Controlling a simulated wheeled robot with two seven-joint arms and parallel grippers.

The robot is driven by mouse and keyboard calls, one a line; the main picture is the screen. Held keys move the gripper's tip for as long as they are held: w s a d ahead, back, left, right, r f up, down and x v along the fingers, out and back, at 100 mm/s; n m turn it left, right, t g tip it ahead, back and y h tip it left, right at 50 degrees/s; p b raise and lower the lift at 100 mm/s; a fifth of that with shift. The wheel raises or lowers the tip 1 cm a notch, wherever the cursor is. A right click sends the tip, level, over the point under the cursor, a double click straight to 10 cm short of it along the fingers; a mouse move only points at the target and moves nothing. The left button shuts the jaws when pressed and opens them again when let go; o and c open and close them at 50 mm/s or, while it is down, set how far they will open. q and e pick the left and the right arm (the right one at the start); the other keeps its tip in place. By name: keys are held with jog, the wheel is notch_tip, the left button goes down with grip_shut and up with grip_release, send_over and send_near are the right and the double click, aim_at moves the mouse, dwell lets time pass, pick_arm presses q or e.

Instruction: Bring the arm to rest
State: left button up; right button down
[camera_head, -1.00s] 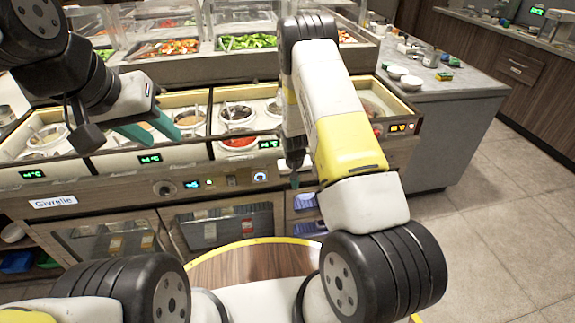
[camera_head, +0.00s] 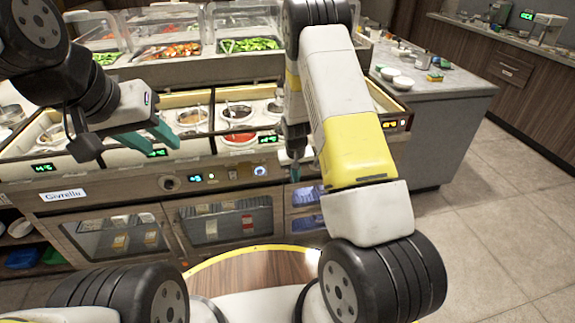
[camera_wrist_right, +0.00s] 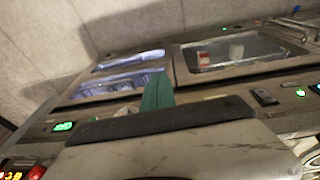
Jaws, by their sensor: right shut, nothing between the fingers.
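My right arm reaches forward over the front of the sauce counter (camera_head: 225,172). Its gripper (camera_head: 296,172) points down in front of the counter's panel, and the arm hides part of it. In the right wrist view the green fingers (camera_wrist_right: 158,92) are together with nothing between them. My left gripper (camera_head: 150,137) has green fingers standing apart and empty, above the counter's front edge at the left. Sauce wells hold a dark sauce (camera_head: 238,112) and a red sauce (camera_head: 239,138). They lie behind and left of my right gripper.
Vegetable trays (camera_head: 250,44) stand behind glass at the back. A grey side counter (camera_head: 440,92) at the right holds white bowls (camera_head: 402,83). Glass-fronted cabinets (camera_head: 218,225) are under the sauce counter. The tiled floor (camera_head: 500,230) at the right is clear.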

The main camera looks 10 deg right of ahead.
dwell(0.4)
jog(key=s+a+r+t+y, duration=0.1)
jog(key=s+r, duration=0.3)
jog(key=r, duration=1)
jog(key=s+r+t+y, duration=0.1)
jog(key=s+r, duration=0.4)
jog(key=r, duration=0.8)
jog(key=s+r, duration=0.4)
jog(key=s, duration=0.3)
jog(key=s+r+t, duration=0.1)
jog(key=s+r, duration=0.3)
jog(key=s, duration=0.3)
jog(key=s+a+r+t, duration=0.1)
jog(key=s+r, duration=0.3)
jog(key=s, duration=0.3)
jog(key=shift+s+r+y, duration=0.15)
jog(key=shift+s+y, duration=0.05)
jog(key=shift+y, duration=0.2)
